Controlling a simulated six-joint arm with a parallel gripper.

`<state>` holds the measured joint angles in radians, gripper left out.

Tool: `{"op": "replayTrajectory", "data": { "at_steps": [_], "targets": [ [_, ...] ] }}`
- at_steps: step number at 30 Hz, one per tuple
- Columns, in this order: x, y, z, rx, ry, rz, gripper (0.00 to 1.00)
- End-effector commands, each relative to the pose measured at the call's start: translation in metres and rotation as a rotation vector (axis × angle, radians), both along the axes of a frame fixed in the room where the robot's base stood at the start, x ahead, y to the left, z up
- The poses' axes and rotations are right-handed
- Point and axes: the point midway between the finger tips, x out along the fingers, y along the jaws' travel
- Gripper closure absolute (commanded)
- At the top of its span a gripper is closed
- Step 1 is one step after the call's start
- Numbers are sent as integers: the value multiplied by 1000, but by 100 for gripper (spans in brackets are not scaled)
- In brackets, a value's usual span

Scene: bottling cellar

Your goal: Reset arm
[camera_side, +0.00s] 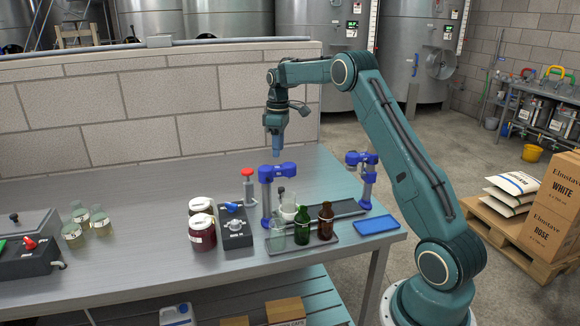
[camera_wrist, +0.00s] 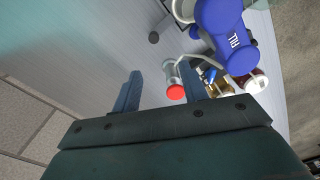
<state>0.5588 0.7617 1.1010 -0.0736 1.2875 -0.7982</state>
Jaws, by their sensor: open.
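My gripper (camera_side: 277,154) hangs from the teal arm above the back of the steel table (camera_side: 160,262), pointing down. It is behind and a little above the blue-headed stand at the table's middle. In the wrist view my gripper (camera_wrist: 160,88) shows two fingers spread apart with nothing between them. A red-topped device (camera_side: 248,180) stands on the table below and left of my gripper. Its red top (camera_wrist: 176,92) shows beside the right finger in the wrist view.
Blue-headed stands (camera_side: 266,196) and (camera_side: 360,160) flank a dark conveyor (camera_side: 338,208). A green bottle (camera_side: 302,226), a brown bottle (camera_side: 325,222), jars (camera_side: 202,232), a black control box (camera_side: 235,228) and a blue tray (camera_side: 376,225) stand nearby. A block wall (camera_side: 140,110) rises behind.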

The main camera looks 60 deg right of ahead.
Motion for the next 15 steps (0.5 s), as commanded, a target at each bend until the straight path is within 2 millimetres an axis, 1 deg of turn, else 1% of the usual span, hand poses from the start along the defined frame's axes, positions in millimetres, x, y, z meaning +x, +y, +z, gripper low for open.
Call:
{"op": "replayTrajectory", "data": {
  "at_steps": [1,5,8,15],
  "targets": [
    [0,7,8,-5,-8,-1,57],
    [-5,28,30,-17,-29,-16,57],
    [-12,48,49,-26,-51,-31,57],
    [-36,100,91,-45,-106,-71,57]
  ]
}}
